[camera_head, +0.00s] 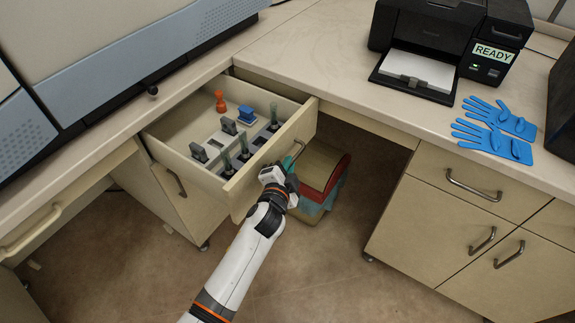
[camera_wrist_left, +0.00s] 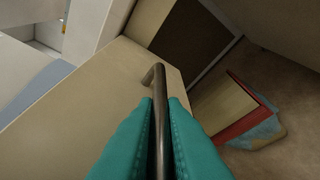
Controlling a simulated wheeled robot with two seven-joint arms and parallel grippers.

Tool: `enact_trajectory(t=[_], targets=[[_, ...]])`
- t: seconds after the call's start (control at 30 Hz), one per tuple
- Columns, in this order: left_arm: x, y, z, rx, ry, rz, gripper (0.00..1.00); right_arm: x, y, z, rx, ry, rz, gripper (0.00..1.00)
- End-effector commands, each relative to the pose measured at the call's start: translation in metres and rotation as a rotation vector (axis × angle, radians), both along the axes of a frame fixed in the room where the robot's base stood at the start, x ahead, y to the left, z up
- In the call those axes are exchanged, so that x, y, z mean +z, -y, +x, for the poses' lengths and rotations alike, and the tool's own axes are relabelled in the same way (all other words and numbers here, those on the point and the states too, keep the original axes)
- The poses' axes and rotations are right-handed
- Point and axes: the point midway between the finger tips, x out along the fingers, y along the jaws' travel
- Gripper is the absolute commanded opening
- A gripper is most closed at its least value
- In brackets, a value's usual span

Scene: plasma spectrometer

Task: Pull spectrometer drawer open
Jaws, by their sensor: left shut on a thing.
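The drawer (camera_head: 272,157) under the counter by the spectrometer (camera_head: 110,50) stands open, with its contents in view. My left gripper (camera_head: 294,158) is at the drawer's front panel, shut on the metal bar handle. In the left wrist view the dark handle (camera_wrist_left: 157,85) runs between two teal fingers (camera_wrist_left: 158,130). The drawer front also shows there (camera_wrist_left: 85,95), beside the fingers. My right gripper is in neither view.
The drawer holds an orange piece (camera_head: 220,100), a blue piece (camera_head: 247,114) and a grey rack (camera_head: 236,145) with several items. A printer (camera_head: 425,45) and blue gloves (camera_head: 495,130) lie on the counter. A red and tan bin (camera_head: 322,170) stands just behind the gripper.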

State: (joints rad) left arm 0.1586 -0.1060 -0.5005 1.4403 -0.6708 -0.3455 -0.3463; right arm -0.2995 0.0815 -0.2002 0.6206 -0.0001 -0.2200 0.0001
Motion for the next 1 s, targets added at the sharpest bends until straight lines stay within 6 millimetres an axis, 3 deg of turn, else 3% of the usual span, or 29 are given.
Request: enact_trajectory(t=[0.07,0.1,0.2,0.63,1.0], targets=[[-0.002,-0.001,0.000,0.003,-0.005,0.002,0.00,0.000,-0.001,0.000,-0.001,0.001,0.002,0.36],[-0.002,-0.001,0.000,0.003,-0.005,0.002,0.15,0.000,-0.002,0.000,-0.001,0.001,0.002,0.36],[-0.002,-0.001,0.000,0.002,-0.003,0.002,0.32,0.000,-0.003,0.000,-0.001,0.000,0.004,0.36],[0.001,-0.004,-0.010,0.000,-0.001,0.001,0.32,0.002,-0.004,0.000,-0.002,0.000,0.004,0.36],[0.016,-0.024,-0.078,0.001,-0.004,0.000,0.32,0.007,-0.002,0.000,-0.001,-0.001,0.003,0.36]])
